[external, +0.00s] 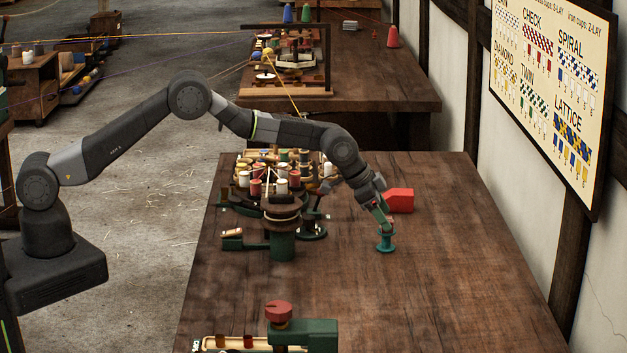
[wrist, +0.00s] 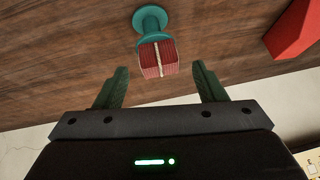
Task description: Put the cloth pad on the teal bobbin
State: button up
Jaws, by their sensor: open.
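The teal bobbin (external: 386,241) stands upright on the wooden table in the external view. In the wrist view its round flange (wrist: 150,18) shows at top centre. The cloth pad (wrist: 157,58), red striped with a pale band across it, covers the bobbin's near end in the wrist view and appears to rest on it. I cannot make the pad out clearly in the external view. My gripper (wrist: 160,72) is open, with one green finger on each side of the pad and visible gaps between. In the external view my gripper (external: 381,217) is just above the bobbin.
A red block (external: 399,200) sits just behind the bobbin and shows at upper right in the wrist view (wrist: 295,28). A rack of spools (external: 265,180) stands to the left. A green device with a red knob (external: 278,311) is at the front. The table's right side is clear.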

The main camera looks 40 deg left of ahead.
jog(key=b+v, duration=0.2)
jog(key=v, duration=0.9)
jog(key=shift+f, duration=0.2)
jog(key=p+x, duration=0.2)
jog(key=x, duration=1)
jog(key=shift+r, duration=1.3)
